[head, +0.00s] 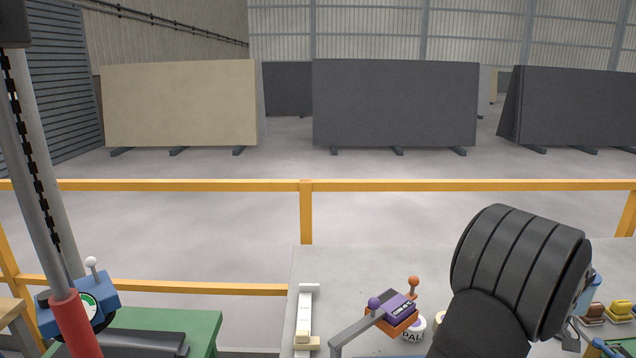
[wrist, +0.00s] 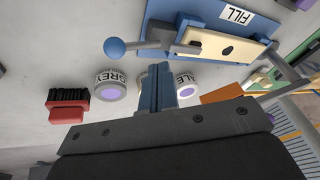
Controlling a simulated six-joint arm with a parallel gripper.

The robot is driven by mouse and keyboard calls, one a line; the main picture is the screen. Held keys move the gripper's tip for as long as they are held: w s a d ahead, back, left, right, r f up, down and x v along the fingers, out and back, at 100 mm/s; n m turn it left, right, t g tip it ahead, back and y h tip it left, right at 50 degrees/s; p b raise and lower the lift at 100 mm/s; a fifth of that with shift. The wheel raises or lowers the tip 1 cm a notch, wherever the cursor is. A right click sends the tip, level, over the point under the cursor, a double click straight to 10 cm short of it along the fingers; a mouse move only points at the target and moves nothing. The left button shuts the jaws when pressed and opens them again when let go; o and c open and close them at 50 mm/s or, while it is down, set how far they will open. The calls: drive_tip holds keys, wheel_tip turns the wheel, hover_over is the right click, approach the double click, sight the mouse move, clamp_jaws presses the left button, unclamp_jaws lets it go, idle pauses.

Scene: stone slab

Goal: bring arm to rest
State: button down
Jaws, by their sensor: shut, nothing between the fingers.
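My gripper (wrist: 156,72) shows in the wrist view as blue fingers shut together with nothing between them. It is over the slab (wrist: 40,150), between a can labelled GREY (wrist: 109,88) and a can with a partly hidden label (wrist: 186,86). I cannot tell how far above the slab the fingertips are. In the head view my dark arm (head: 520,270) rises at the lower right and hides the fingers.
A blue fixture marked FILL (wrist: 225,35) with a ball-ended lever (wrist: 114,47) lies beyond the fingers. A red brush (wrist: 68,108) lies left. In the head view, a purple-and-orange device (head: 395,308) stands left of my arm. A yellow rail (head: 250,186) crosses behind the slab.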

drive_tip(key=s+d+r+y, duration=0.1)
drive_tip(key=s+d+r, duration=0.15)
drive_tip(key=d, duration=0.35)
drive_tip(key=s+d+r+y, duration=0.1)
drive_tip(key=d+r, duration=0.2)
drive_tip(key=d, duration=0.3)
drive_tip(key=shift+w+a+f+n+h, duration=0.1)
drive_tip(key=shift+w+a+f+h, duration=0.35)
drive_tip(key=shift+a+f+h, duration=1.9)
drive_tip(key=shift+w+a+r+n+h, duration=0.1)
drive_tip(key=shift+w+a+r+h, duration=0.5)
drive_tip(key=shift+a, duration=3.75)
drive_tip(key=shift+w+a+f+n+h, duration=0.1)
drive_tip(key=shift+w+a+f+h, duration=0.15)
drive_tip(key=shift+a+f+h, duration=2.25)
drive_tip(key=shift+a+r+y, duration=0.65)
drive_tip(key=shift+a+r, duration=0.2)
drive_tip(key=shift+r, duration=0.3)
